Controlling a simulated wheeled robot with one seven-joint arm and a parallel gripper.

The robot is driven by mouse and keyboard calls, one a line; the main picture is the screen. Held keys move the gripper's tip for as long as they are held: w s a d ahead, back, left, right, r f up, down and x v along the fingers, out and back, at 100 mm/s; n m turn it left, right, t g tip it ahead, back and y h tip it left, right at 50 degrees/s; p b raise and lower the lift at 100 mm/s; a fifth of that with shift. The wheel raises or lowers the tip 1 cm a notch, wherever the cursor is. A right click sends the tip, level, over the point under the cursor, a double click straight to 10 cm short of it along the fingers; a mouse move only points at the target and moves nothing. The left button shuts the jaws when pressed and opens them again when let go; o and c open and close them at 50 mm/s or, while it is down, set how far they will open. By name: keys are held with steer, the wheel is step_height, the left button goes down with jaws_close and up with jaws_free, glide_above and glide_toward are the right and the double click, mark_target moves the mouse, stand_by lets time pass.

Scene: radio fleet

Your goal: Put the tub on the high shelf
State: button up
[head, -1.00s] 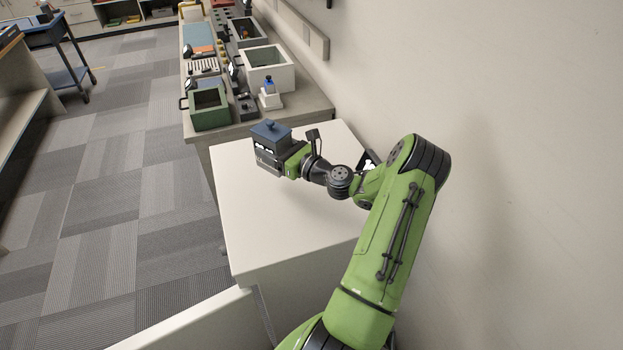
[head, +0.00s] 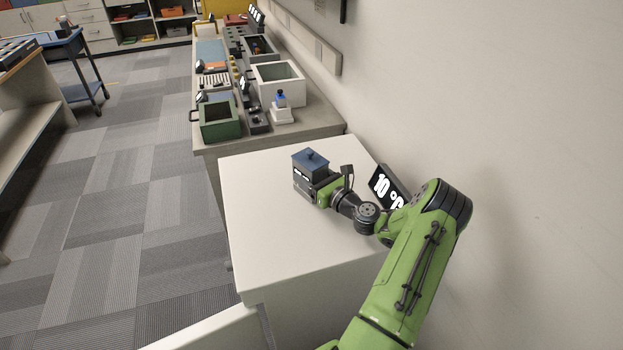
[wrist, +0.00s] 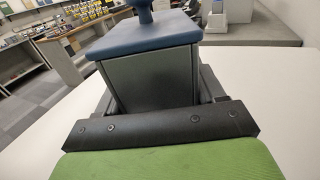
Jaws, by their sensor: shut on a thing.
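The tub (head: 311,162) is a small dark grey box with a blue lid and a blue knob. My gripper (head: 304,181) is shut on it, above or at the white top of the cabinet in front of me; I cannot tell whether the tub touches that top. The high shelf is not clearly in view.
The white cabinet top (head: 262,240) is mostly clear. A display reading "10 °C" (head: 387,187) stands at its right, by the wall. Open floor lies left.

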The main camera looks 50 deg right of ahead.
steer(key=shift+r, duration=0.1)
steer(key=o, duration=1.2)
